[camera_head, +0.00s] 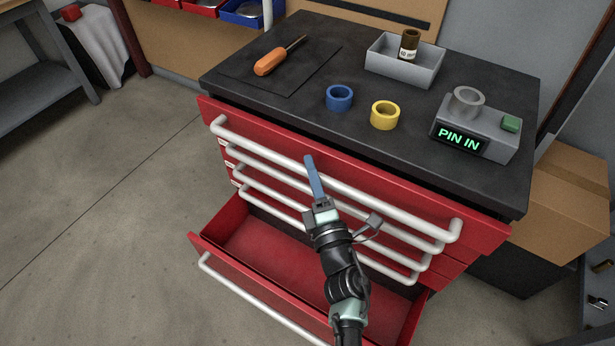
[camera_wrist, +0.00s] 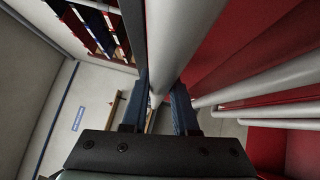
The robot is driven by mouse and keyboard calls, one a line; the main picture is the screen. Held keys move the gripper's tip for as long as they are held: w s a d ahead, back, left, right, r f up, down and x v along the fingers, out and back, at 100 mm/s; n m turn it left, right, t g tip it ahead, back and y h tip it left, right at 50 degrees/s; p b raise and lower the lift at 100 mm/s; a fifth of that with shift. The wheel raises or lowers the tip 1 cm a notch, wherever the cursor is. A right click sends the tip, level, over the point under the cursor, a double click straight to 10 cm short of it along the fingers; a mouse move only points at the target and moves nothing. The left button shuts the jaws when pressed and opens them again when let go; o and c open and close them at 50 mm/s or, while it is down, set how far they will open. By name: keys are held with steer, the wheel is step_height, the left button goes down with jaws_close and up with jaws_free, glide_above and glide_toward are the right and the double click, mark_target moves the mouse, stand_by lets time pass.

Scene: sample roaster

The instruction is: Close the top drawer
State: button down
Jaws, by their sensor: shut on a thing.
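The red top drawer (camera_head: 381,190) is the uppermost front of the tool cabinet, with a long white bar handle (camera_head: 405,205). Its front seems to stand a little out from the fronts below. My gripper (camera_head: 310,164) is at this handle, left of its middle, blue fingers pointing up across it. In the wrist view the handle (camera_wrist: 163,45) runs between the two fingers of my gripper (camera_wrist: 160,90), which is shut on it. The arm hides part of the lower handles.
The bottom drawer (camera_head: 219,271) is pulled far out and looks empty, under my arm. On the black worktop (camera_head: 300,120) are a screwdriver (camera_head: 270,62), blue ring (camera_head: 339,98), yellow ring (camera_head: 385,116), grey tray (camera_head: 390,65) with a bottle, and a display device (camera_head: 487,130). Floor at left is clear.

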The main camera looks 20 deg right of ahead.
steer(key=shift+w+d+f, duration=0.1)
steer(key=shift+w+d, duration=0.65)
steer(key=shift+d, duration=0.25)
steer(key=shift+d+r, duration=0.2)
steer(key=c, duration=0.7)
jaws_free()
steer(key=shift+w+f, duration=0.1)
steer(key=shift+a, duration=0.1)
steer(key=s+p, duration=0.1)
steer(key=s, duration=0.3)
steer(key=s+a+f+p, duration=0.1)
steer(key=s, duration=0.3)
steer(key=s+p, duration=0.1)
steer(key=s, duration=0.3)
steer(key=shift+s+a+f, duration=0.2)
steer(key=shift+s+f, duration=0.2)
